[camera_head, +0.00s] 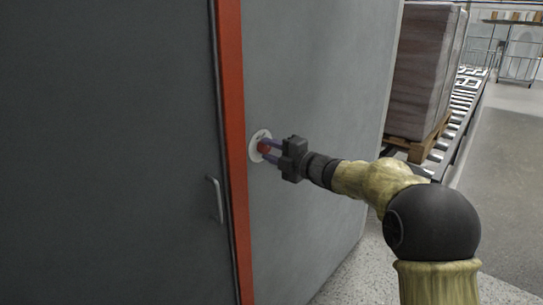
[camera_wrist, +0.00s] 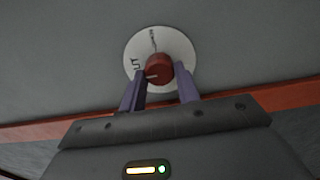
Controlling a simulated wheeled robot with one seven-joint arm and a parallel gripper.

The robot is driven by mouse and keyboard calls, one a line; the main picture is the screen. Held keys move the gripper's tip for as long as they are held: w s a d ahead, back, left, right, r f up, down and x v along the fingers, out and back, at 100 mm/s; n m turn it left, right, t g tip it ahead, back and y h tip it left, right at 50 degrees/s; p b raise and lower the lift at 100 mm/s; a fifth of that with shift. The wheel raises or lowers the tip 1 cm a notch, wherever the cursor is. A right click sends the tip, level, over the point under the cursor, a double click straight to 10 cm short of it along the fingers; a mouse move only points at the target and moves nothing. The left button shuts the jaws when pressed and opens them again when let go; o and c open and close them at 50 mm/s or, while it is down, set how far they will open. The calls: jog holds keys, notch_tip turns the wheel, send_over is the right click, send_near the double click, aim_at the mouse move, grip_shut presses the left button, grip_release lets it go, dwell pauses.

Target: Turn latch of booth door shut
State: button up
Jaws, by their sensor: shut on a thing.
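The latch is a red round knob (camera_wrist: 158,68) on a white disc (camera_wrist: 184,45) with dark lettering, fixed to the grey wall beside the door frame. It also shows in the head view as a red knob (camera_head: 264,146) on a white disc (camera_head: 255,152). My gripper (camera_wrist: 160,82) has its two purple fingers on either side of the knob and is shut on it. The head view shows my gripper (camera_head: 268,151) reaching the knob from the right. The booth door (camera_head: 110,150) is a dark grey panel left of the red frame, with a metal handle (camera_head: 216,199).
The red door frame (camera_head: 234,140) runs vertically between door and wall (camera_head: 320,80). Open floor (camera_head: 510,170) lies at far right.

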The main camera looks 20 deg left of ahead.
jog(key=shift+f, duration=0.15)
jog(key=o, duration=1)
jog(key=b+v, duration=0.1)
jog(key=v, duration=1.6)
jog(key=shift+s+d, duration=0.2)
